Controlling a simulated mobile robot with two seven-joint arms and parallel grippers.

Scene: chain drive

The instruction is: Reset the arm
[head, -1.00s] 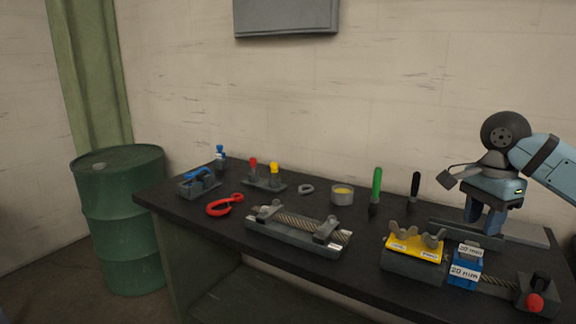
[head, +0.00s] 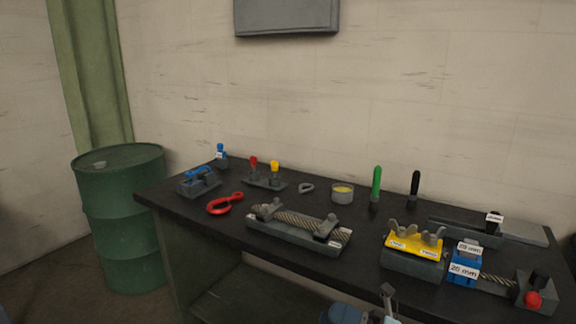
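My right gripper (head: 388,303) shows only in part at the bottom edge of the head view, in front of the dark workbench (head: 210,226). Its fingers are small and cut off by the frame, so I cannot tell whether it is open or shut. No bench item is visibly in contact with it. My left gripper is not in view.
A green drum (head: 120,215) stands left.

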